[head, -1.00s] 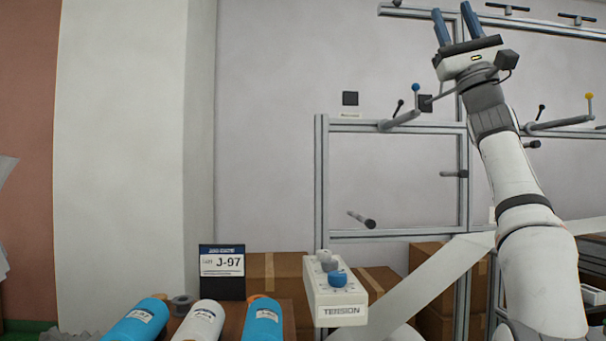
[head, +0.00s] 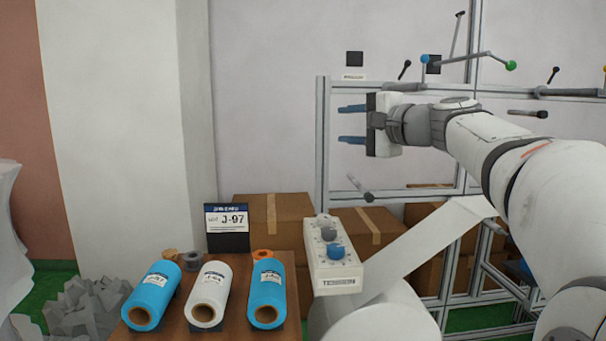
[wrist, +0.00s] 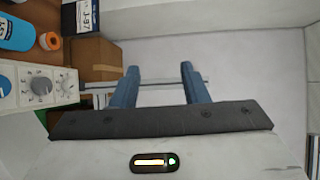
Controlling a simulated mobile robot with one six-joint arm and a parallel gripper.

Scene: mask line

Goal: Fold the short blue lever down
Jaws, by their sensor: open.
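A short lever with a blue ball (head: 424,60) stands upright on a bar of the metal frame, in front of a dark square plate. Its lower end is partly hidden behind my arm. My gripper (head: 340,124) is open and empty, below and left of the blue-ball lever, with its fingers pointing left in the head view. In the wrist view my gripper (wrist: 159,68) has nothing between its two blue fingers; a frame bar and the wall lie beyond. The blue lever does not show in the wrist view.
A longer lever with a green ball (head: 511,65) and a black-knobbed lever (head: 404,69) flank it. A TENSION box (head: 335,262) with knobs stands below my gripper. Film rolls (head: 208,295) lie on a table at lower left. Cardboard boxes (head: 275,218) stand behind.

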